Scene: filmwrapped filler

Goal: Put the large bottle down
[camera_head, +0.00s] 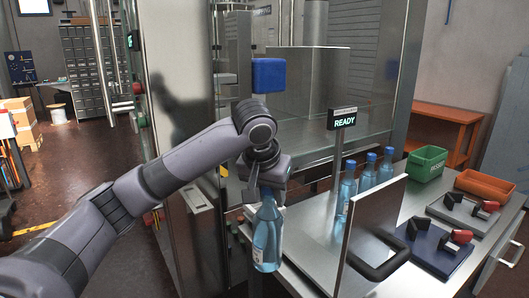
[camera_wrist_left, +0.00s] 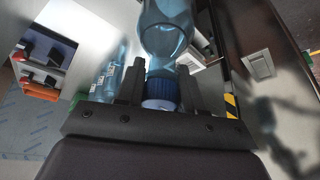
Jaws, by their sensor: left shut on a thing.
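The large bottle (camera_head: 267,240) is clear blue with a pale label and hangs roughly upright below my left gripper (camera_head: 266,192). My left gripper is shut on it at the neck, just by the dark blue cap, which shows between the fingers in the left wrist view (camera_wrist_left: 162,88). In the head view the bottle overlaps the near left edge of the steel counter (camera_head: 312,238). Whether its base touches anything cannot be told. My right gripper is not in view.
Three similar bottles (camera_head: 367,178) stand in a row on the counter. A clear panel with a dark handle (camera_head: 378,258) stands to the right of the held bottle. A READY sign (camera_head: 344,120), a green bin (camera_head: 426,163) and an orange bin (camera_head: 484,186) are farther back.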

